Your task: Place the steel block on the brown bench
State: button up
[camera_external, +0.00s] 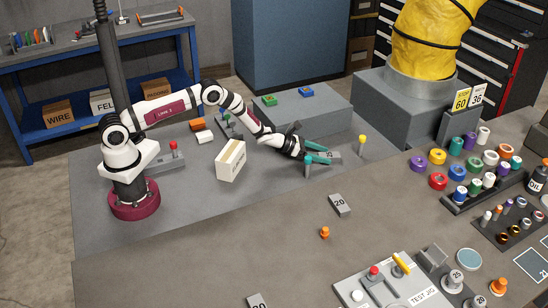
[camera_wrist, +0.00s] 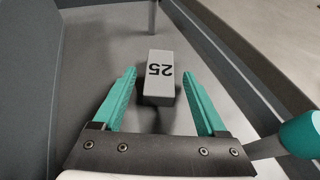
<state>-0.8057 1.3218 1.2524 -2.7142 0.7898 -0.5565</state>
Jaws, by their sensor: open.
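The grey steel block marked 25 (camera_wrist: 160,70) lies on the grey surface in the wrist view. My gripper (camera_wrist: 160,84) is open, with one teal finger on each side of the block and a visible gap to each. In the external view my gripper (camera_external: 324,153) is low over the grey table, and the block (camera_external: 334,155) shows partly between the teal fingers. The brown bench (camera_external: 290,262) fills the front of the external view.
A teal-topped post (camera_external: 308,163) stands close beside my gripper; its top shows in the wrist view (camera_wrist: 301,134). A yellow-topped post (camera_external: 362,141) stands farther right. A white box (camera_external: 231,160) stands left. An orange peg (camera_external: 325,233) and a test jig (camera_external: 395,288) occupy the bench.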

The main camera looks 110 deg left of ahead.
jog(key=v, duration=1.1)
jog(key=shift+s+d, duration=0.1)
